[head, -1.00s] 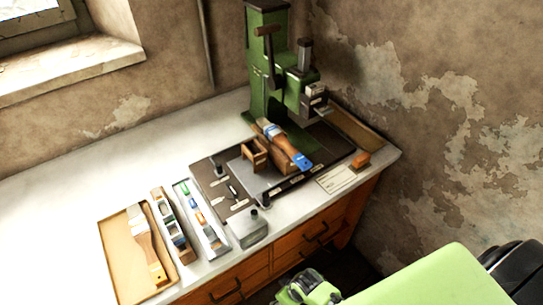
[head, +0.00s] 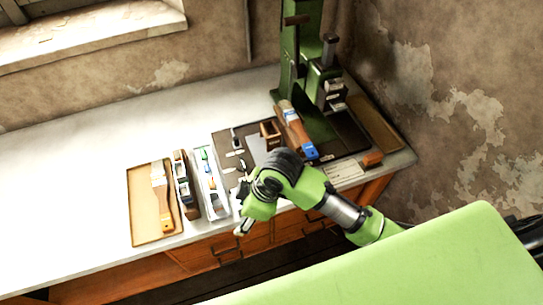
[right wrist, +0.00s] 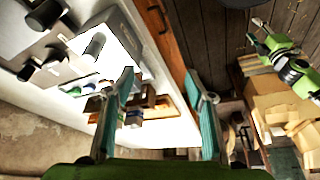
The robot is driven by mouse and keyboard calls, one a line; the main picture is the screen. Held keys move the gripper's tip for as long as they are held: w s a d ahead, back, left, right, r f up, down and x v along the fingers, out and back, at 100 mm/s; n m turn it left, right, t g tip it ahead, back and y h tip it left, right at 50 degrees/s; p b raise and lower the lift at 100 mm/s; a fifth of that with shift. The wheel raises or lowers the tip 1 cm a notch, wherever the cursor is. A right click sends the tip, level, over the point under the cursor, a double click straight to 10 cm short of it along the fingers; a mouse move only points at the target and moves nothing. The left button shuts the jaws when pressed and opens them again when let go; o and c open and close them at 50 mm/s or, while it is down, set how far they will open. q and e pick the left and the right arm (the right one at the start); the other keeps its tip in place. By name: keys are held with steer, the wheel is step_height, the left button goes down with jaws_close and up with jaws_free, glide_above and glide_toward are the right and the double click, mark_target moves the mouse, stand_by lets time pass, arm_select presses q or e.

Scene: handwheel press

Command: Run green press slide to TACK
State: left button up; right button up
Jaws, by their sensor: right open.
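The green press (head: 290,65) stands at the back of the bench in the head view, against the wall corner. It has a crank with a brown handle (head: 297,20) near its top. A dark block (head: 330,92) with pale labels sits at its right front; the lettering is too small to read. My right gripper (head: 243,228) is at the bench's front edge, left of and in front of the press, touching nothing visible. In the right wrist view its two teal fingers (right wrist: 158,85) stand apart, empty. A green arm, seemingly my left, shows small in that view; its jaws are unclear.
A blue-tipped brush (head: 298,130) and a wooden block (head: 270,133) lie before the press. A brush tray (head: 140,200), narrow trays (head: 216,205), a white card (head: 343,171) and an orange-brown block (head: 372,159) line the front. The bench's left back is clear.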

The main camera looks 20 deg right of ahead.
steer(key=w+n, duration=0.1)
steer(key=w+d+n+h, duration=0.1)
steer(key=w, duration=0.1)
steer(key=w+n, duration=0.1)
steer(key=shift+w+d+r+g, duration=0.25)
steer(key=shift+d+r+g, duration=0.05)
steer(key=shift+r+g, duration=0.1)
steer(key=w+d+r+h, duration=0.1)
steer(key=w+d, duration=0.1)
steer(key=d, duration=0.1)
steer(key=w+d+r+n+h, duration=0.1)
steer(key=w+d, duration=0.1)
steer(key=d, duration=0.1)
steer(key=w+d+r+n+g, duration=0.1)
steer(key=w+d, duration=0.2)
steer(key=shift+d+r+h, duration=0.1)
steer(key=shift+r+h, duration=0.3)
step_height(320, 180, down, 6)
steer(key=b, duration=0.6)
steer(key=shift+r+b, duration=0.1)
steer(key=shift+b, duration=0.2)
step_height(320, 180, down, 3)
steer(key=shift+f, duration=0.45)
steer(key=c, duration=1.4)
